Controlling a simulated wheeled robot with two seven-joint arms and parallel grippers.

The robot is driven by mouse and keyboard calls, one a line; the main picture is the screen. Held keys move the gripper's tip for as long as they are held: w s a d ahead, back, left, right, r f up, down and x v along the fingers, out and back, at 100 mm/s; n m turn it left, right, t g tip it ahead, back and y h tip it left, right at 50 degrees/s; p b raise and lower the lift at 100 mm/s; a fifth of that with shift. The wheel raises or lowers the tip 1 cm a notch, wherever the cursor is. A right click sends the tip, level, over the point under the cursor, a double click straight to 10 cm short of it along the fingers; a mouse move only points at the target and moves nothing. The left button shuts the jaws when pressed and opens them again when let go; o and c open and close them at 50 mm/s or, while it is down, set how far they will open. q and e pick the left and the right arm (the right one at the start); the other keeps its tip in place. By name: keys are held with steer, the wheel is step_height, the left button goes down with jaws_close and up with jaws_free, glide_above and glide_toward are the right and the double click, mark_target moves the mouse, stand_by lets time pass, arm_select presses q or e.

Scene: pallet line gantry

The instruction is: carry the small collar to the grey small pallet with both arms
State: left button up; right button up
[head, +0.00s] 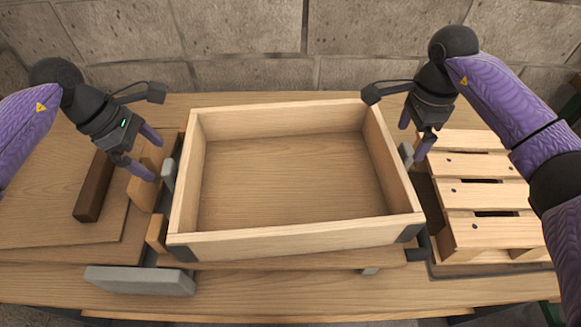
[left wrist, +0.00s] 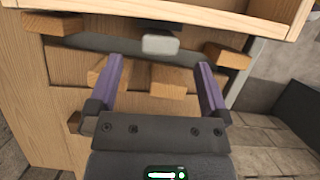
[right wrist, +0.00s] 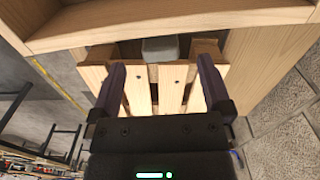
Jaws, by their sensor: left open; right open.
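The small collar (head: 295,245) is an open, light wooden rectangular frame with dark corner fittings. It sits mid-table; bare wood shows inside it. A grey lug sticks out at its left side (head: 168,174) and another at its right side (head: 405,153). My left gripper (head: 156,162) is open beside the left lug, which shows ahead of its fingers in the left wrist view (left wrist: 160,44). My right gripper (head: 411,143) is open beside the right lug, which shows just beyond its fingertips in the right wrist view (right wrist: 160,50). I cannot make out a clearly grey pallet.
A light slatted wooden pallet (head: 486,192) lies right of the collar, under my right gripper. At left are a dark brown bar (head: 94,186), wooden blocks (head: 140,190) and a grey block (head: 140,281). A stone wall (head: 240,72) stands behind the table.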

mark_target(164, 166)
arm_select(q)
steer(key=x, duration=0.6)
steer(key=shift+d+f, duration=0.1)
steer(key=shift+f, duration=0.1)
arm_select(e)
step_height(164, 166, down, 6)
steer(key=shift+f, duration=0.2)
arm_select(q)
jaws_close()
arm_select(e)
jaws_close()
arm_select(q)
steer(key=shift+r, duration=0.1)
arm_select(e)
steer(key=shift+r, duration=0.1)
